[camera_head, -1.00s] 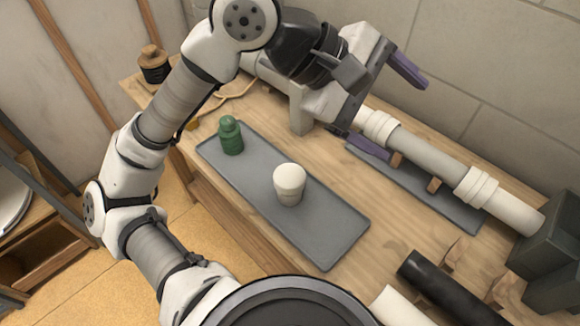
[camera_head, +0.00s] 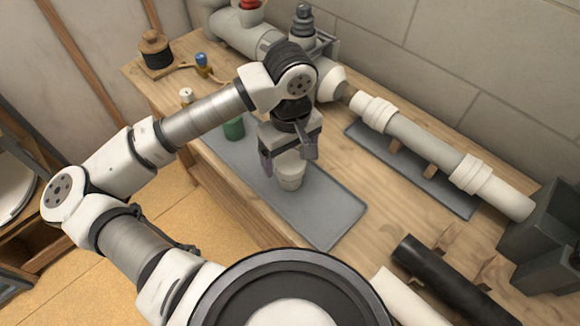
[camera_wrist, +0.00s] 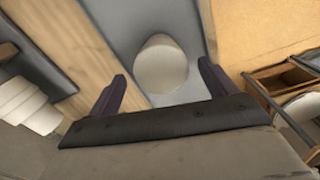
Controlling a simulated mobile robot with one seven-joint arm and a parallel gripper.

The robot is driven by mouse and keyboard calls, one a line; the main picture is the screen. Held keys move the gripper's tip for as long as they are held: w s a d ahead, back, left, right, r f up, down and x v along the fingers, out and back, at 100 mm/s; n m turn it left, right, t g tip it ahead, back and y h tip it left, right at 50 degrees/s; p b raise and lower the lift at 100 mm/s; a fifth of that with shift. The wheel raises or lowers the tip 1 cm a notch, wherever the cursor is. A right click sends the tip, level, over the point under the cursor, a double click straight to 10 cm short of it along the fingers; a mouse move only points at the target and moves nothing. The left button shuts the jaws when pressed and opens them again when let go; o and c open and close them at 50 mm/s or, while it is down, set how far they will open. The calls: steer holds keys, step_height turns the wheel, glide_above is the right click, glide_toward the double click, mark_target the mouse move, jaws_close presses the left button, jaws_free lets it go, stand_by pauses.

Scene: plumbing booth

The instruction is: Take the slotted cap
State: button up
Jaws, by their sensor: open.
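A white, rounded cap-like piece (camera_head: 290,172) stands upright on the grey tray (camera_head: 325,228). I take it for the slotted cap, though no slot can be made out. My gripper (camera_head: 287,160) is above it in the head view and hides part of its top. In the wrist view the white piece (camera_wrist: 160,62) shows between and beyond the two purple fingers. My gripper is open, with nothing held. I cannot tell whether a finger touches the piece.
A green bottle-like piece (camera_head: 234,129) stands on the same tray, partly behind my arm. A white pipe with collars (camera_head: 425,153) lies behind at right. A black pipe (camera_head: 440,275) lies at the front right. The tray's near right end is bare.

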steer(key=shift+s+f+p, duration=0.15)
steer(key=shift+f+p, duration=0.3)
steer(key=shift+f, duration=0.95)
steer(key=shift+s+f+p, duration=0.1)
steer(key=shift+f+p, duration=0.35)
steer(key=shift+f, duration=0.9)
steer(key=c, duration=1.1)
